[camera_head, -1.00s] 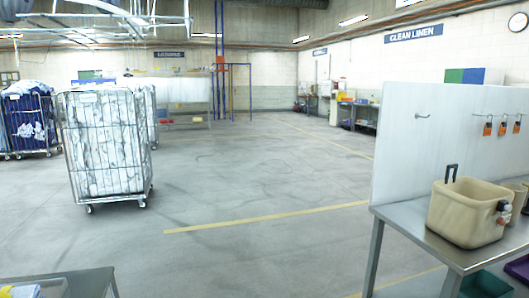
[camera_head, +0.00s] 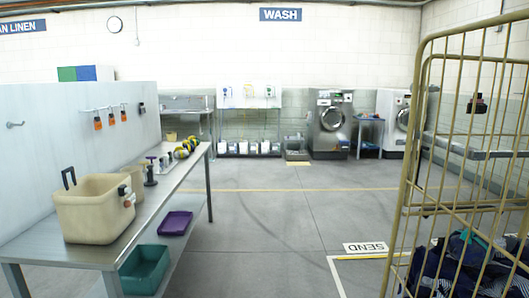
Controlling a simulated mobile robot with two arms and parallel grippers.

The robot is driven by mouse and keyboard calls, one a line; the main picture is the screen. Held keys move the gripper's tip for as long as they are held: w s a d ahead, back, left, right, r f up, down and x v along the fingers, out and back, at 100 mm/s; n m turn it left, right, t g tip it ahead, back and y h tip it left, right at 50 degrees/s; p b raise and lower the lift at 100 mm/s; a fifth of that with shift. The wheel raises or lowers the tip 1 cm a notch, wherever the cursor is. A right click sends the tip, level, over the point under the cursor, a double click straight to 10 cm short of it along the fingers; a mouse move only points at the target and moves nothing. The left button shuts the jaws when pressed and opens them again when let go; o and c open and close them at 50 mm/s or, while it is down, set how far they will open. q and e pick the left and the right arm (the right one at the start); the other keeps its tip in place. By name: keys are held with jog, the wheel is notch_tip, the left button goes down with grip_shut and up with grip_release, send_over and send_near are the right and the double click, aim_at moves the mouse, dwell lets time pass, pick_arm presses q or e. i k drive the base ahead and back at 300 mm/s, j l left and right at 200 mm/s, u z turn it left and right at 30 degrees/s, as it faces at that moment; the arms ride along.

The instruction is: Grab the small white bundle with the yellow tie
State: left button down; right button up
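I see no white bundle with a yellow tie in the current view. Neither of my grippers is in view.
A steel table (camera_head: 150,210) at left holds a beige tub (camera_head: 95,212). Purple (camera_head: 174,223) and teal (camera_head: 145,268) trays sit on its lower shelf. A yellow cage trolley (camera_head: 408,205) with dark laundry (camera_head: 460,265) stands close at right. The floor (camera_head: 270,225) between is clear.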

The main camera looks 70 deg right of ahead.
aim_at(180, 153)
jog(key=z, duration=1.75)
jog(key=i+l+z, duration=0.15)
jog(key=i, duration=0.15)
jog(key=i+z, duration=0.4)
jog(key=i, duration=2.05)
jog(key=i+u, duration=0.25)
jog(key=i, duration=0.2)
jog(key=i+l+u, duration=0.25)
jog(key=i, duration=0.2)
jog(key=i+l+u, duration=0.25)
jog(key=i, duration=0.15)
jog(key=i+l+u, duration=0.25)
jog(key=i, duration=0.2)
